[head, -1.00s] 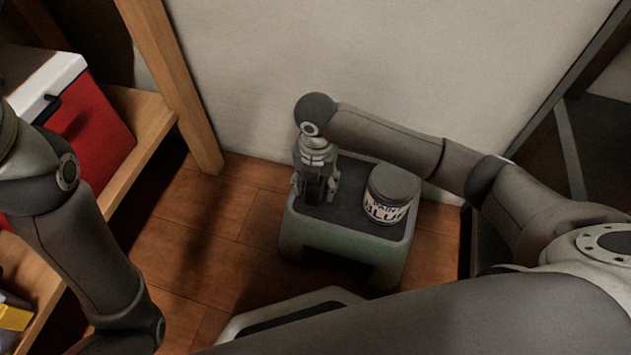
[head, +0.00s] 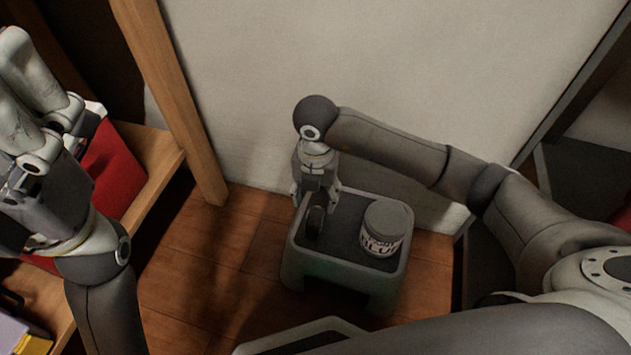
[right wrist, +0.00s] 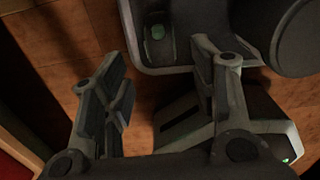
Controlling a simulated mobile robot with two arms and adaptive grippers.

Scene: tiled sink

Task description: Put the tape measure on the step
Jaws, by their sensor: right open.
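The step is a grey stool with a dark top (head: 345,212), and its edge also shows in the right wrist view (right wrist: 180,68). A dark rounded thing, which looks like the tape measure (head: 316,221), stands on the left part of the step's top. A dark thing with a green spot (right wrist: 156,30), apparently the same one, shows past the fingers in the right wrist view. My right gripper (head: 317,196) is just above it, open and empty, its fingers apart (right wrist: 165,88). My left gripper (head: 40,120) is raised at the far left, away from the step; its fingertips are unclear.
A paint tin (head: 386,228) stands on the right part of the step. A second, lower grey piece (head: 300,335) is in front. A wooden shelf (head: 155,170) with a red box (head: 115,165) is at left. The wall (head: 350,80) is close behind.

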